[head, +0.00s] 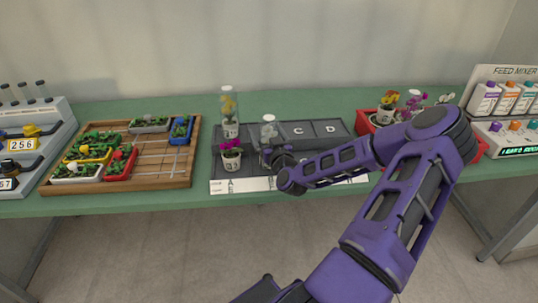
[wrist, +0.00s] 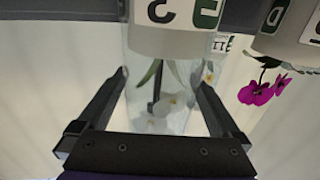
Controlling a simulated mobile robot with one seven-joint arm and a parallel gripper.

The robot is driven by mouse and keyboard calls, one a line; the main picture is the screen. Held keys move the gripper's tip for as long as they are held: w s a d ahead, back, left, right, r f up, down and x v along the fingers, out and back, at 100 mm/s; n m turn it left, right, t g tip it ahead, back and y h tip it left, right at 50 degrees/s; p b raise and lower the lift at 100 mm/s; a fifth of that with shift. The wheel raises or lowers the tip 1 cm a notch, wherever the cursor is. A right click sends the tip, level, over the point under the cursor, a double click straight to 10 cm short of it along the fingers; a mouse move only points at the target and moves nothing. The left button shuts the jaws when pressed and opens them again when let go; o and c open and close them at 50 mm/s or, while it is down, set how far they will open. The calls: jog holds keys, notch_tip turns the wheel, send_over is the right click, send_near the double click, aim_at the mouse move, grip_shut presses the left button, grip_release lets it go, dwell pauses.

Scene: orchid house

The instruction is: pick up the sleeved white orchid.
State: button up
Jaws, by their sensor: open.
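The sleeved white orchid (head: 268,131) stands on the dark grey lettered tray, in a clear sleeve. My arm partly hides its lower part in the head view. The wrist view appears upside down and shows its white pot (wrist: 172,38) at the top, with the sleeve and white blooms (wrist: 160,106) below. My gripper (wrist: 161,80) is open, with one finger on each side of the clear sleeve. I cannot tell whether either finger touches it. In the head view my gripper (head: 274,158) is small and dark at the orchid.
A magenta orchid (head: 231,154) stands close on the left, with a sleeved yellow orchid (head: 229,112) behind it. The tray (head: 336,130) has bare spaces marked C and D. A wooden tray (head: 150,180) of seedlings lies left; a red crate (head: 364,124) of flowers is right.

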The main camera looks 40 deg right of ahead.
grip_shut()
dwell(0.3)
